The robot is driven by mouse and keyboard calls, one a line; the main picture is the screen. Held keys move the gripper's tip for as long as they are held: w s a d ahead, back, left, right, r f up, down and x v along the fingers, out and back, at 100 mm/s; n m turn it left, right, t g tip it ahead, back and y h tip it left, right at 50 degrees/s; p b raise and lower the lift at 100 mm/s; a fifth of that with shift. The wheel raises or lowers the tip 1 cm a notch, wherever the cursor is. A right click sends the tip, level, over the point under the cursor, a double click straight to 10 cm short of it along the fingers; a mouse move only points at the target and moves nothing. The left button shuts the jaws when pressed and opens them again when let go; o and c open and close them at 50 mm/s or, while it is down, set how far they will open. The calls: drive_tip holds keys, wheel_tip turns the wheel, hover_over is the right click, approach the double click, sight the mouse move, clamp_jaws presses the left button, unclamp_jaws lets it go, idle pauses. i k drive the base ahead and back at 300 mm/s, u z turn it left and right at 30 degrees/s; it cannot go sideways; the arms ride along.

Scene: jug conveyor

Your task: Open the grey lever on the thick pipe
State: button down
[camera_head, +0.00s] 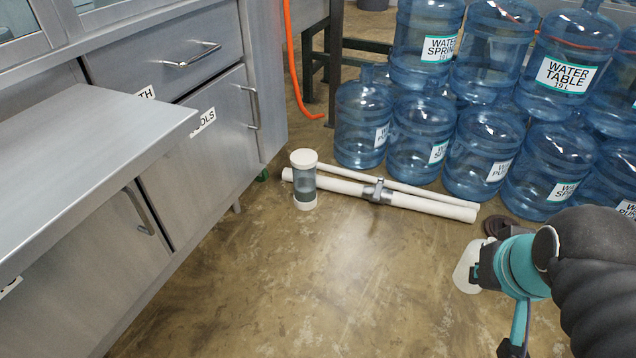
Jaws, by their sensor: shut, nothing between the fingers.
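A thick white pipe (428,205) lies on the floor, running from the lower middle-left to the right, in front of the water jugs. A grey fitting (378,191) sits around it near its middle and has a small upright part. I cannot tell the lever's exact position at this size. A thinner white pipe (410,187) runs behind the thick one. My teal and black wrist (522,265) shows at the lower right, apart from the pipe and nearer to me.
Several blue water jugs (482,153) are stacked behind the pipes. Steel cabinets (200,140) and a steel surface (90,150) line the left. The floor (310,270) before the pipe is clear.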

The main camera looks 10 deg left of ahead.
sight(379, 188)
drive_tip(key=u, duration=0.6)
drive_tip(key=i, duration=1.25)
drive_tip(key=z, duration=0.35)
